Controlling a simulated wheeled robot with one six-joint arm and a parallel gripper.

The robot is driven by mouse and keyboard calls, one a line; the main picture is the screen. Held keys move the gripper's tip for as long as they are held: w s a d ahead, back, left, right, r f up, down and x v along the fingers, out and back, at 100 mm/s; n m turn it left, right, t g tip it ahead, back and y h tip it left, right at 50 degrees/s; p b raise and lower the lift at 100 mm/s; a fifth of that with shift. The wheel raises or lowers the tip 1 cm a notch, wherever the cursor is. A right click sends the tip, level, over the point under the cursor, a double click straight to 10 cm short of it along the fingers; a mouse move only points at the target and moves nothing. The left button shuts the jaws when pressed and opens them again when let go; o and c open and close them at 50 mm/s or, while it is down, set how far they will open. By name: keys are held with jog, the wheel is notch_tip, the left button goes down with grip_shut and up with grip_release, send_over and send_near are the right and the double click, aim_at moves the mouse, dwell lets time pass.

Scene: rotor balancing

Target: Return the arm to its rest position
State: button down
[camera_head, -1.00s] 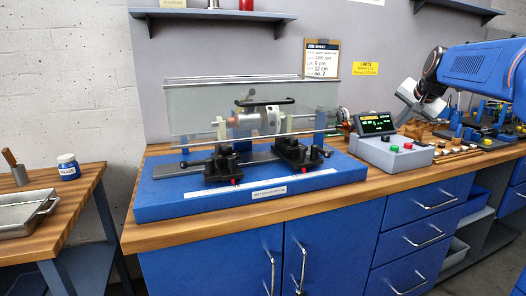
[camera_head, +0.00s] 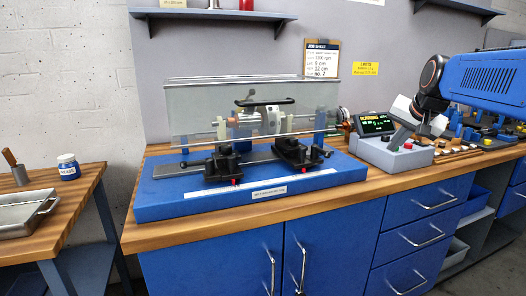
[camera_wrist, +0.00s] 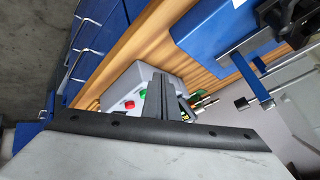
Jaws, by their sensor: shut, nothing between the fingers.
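My blue arm (camera_head: 490,78) reaches in from the right in the camera_head view. My gripper (camera_head: 397,142) hangs from it, pointing down and left over the grey control box (camera_head: 404,160). The gripper is shut and empty. In the wrist view its dark fingers (camera_wrist: 157,85) are together in front of the box, covering part of it and its display. I cannot tell whether the fingertips touch the box.
A balancing machine on a blue base (camera_head: 150,200) stands left of the box, its rotor (camera_head: 255,122) under a clear cover. A lit display (camera_head: 376,123) is on the box. Small parts (camera_head: 465,148) and tools lie to the right. The wooden bench front edge is clear.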

jog(key=s+a+f+n+g, duration=0.1)
jog(key=s+a+f+n, duration=0.2)
jog(key=s+f, duration=0.9)
jog(key=s+a+f+n+g, duration=0.2)
jog(key=s+a+f+n, duration=0.2)
jog(key=s+f, duration=0.8)
jog(key=s+a, duration=0.2)
jog(key=s, duration=0.6)
jog(key=shift+f, duration=0.25)
jog(key=shift+a, duration=0.1)
dwell(0.5)
